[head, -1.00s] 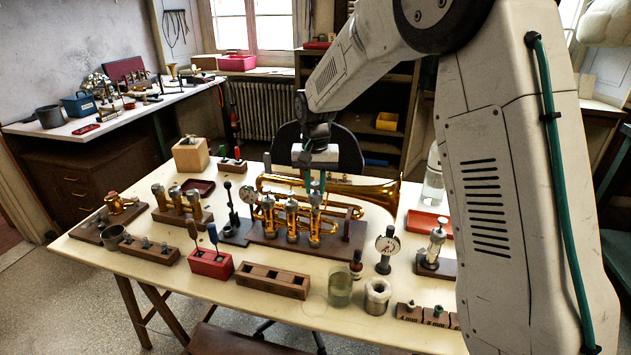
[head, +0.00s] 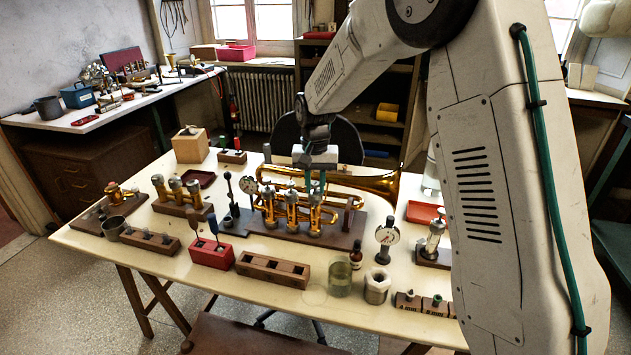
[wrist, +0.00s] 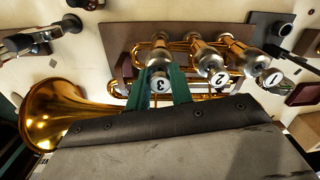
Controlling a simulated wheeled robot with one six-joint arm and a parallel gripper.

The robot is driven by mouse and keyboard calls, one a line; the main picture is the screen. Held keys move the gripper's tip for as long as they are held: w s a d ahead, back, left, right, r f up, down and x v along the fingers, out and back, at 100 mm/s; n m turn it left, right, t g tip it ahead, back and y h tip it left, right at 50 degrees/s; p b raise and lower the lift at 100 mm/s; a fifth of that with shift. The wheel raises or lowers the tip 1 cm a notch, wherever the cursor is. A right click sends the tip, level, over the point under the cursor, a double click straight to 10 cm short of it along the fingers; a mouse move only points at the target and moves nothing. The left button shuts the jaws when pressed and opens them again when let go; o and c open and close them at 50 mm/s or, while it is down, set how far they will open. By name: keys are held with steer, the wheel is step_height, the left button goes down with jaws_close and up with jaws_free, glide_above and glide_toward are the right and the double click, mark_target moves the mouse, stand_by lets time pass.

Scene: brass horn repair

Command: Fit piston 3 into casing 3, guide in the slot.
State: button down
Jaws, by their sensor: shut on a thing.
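The brass horn (head: 385,182) lies on a dark wooden stand (head: 345,240), with three upright casings in a row. My gripper (wrist: 159,88), with green fingers, is shut on piston 3 (wrist: 159,84), whose white cap shows the number 3. The piston is in line with casing 3 (wrist: 160,50), the right-hand one in the head view (head: 315,215). How deep the piston sits and where its guide lies are hidden. Caps 2 (wrist: 219,78) and 1 (wrist: 270,77) show on the other two casings. In the head view my gripper (head: 316,178) is directly above casing 3.
A dial gauge (head: 248,186) stands close left of the casings, and another (head: 387,238) stands to the right.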

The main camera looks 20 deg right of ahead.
steer(key=shift+f, duration=0.4)
steer(key=c, duration=1.2)
jaws_free()
steer(key=shift+o, duration=0.2)
step_height(320, 180, up, 8)
steer(key=shift+f, duration=0.1)
